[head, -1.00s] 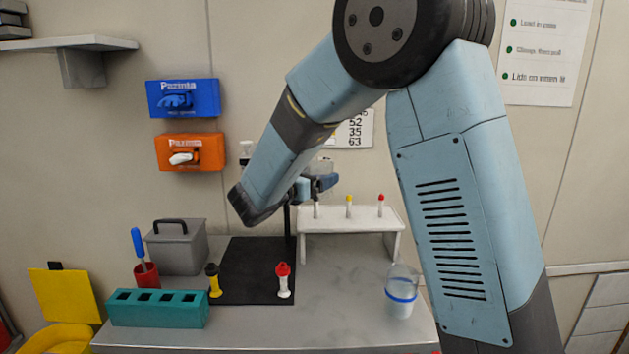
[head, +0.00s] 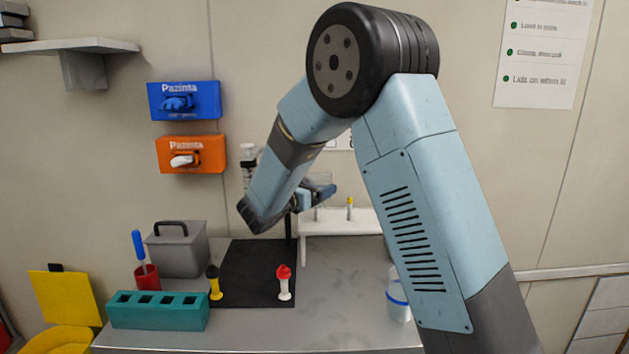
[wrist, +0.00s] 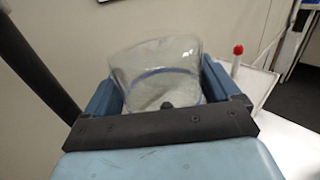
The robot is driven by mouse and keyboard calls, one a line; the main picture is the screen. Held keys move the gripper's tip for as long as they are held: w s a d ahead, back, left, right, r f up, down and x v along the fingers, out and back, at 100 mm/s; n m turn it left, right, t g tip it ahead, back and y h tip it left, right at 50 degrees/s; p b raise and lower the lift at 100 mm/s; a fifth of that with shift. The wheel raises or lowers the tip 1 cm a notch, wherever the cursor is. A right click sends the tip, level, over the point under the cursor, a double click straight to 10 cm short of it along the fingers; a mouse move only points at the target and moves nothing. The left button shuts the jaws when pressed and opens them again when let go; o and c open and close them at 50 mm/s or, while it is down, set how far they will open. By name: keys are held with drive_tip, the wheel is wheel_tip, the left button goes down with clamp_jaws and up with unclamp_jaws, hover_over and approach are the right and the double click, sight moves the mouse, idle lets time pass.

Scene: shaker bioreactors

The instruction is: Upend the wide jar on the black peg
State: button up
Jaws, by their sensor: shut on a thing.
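My gripper (wrist: 168,100) is shut on a clear wide jar (wrist: 155,65) with a blue band, seen between the fingers in the wrist view. The jar shows faintly in the head view (head: 319,179), above the left end of a white rack (head: 345,222). A peg (head: 316,213) stands there below the jar; its tip is hidden. In the wrist view a dark knob (wrist: 167,104) shows at the jar, but I cannot tell whether it is inside it. A yellow-tipped peg (head: 349,203) stands to the right, and a red-tipped one (wrist: 238,50) shows in the wrist view.
Another blue-banded vessel (head: 398,300) stands at the right, partly behind my arm. A black mat (head: 255,265) holds yellow (head: 214,283) and red-and-white (head: 284,282) pieces. A teal block (head: 158,312), red cup (head: 147,277) and grey box (head: 178,250) stand left. A dark post (head: 288,225) rises near my gripper.

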drive_tip(key=shift+f, duration=2.65)
drive_tip(key=o, duration=1)
drive_tip(key=shift+s, duration=0.1)
